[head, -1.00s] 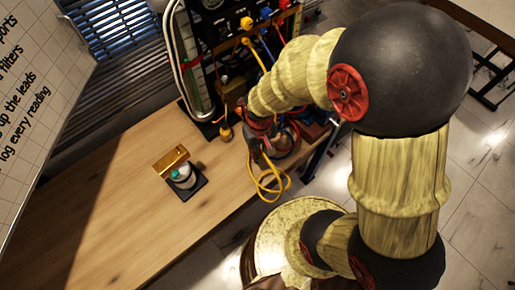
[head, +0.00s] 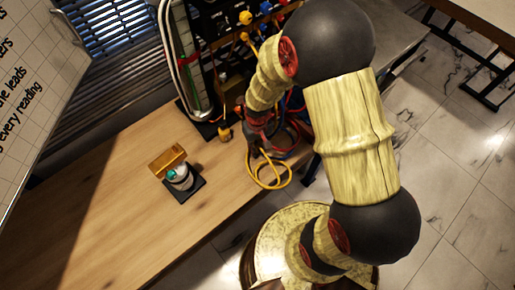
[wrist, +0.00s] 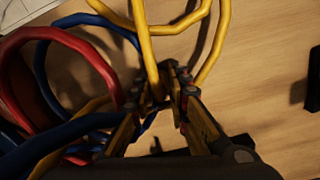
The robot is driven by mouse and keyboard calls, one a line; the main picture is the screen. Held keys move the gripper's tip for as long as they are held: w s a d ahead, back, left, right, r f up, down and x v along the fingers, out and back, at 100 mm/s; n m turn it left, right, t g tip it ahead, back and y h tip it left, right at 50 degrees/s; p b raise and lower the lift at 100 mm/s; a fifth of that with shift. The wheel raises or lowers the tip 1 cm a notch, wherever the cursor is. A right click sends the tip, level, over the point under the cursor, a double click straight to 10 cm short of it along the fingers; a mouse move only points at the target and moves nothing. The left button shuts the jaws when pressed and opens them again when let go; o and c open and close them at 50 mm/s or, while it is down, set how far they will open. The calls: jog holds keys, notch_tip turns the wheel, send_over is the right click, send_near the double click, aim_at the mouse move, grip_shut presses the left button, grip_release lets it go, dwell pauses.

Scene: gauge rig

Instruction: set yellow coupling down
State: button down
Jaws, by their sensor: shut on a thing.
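My gripper (wrist: 177,84) is shut at the end of a yellow hose (wrist: 147,45), low over the bench in the wrist view. The yellow coupling at the hose end is mostly hidden between the fingers. In the head view my gripper (head: 259,143) is at the bench's right edge, partly covered by hoses. The yellow hose (head: 268,187) hangs in a loop beside it. I cannot tell whether the coupling touches the wood.
The wooden bench (head: 105,215) is mostly clear at the left. Red (wrist: 45,95) and blue hoses (wrist: 100,30) crowd my gripper's left. The rig panel (head: 215,70) stands behind.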

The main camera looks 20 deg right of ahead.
jog(key=shift+f, duration=0.15)
jog(key=c, duration=1.7)
grip_release()
jog(key=shift+r, duration=0.2)
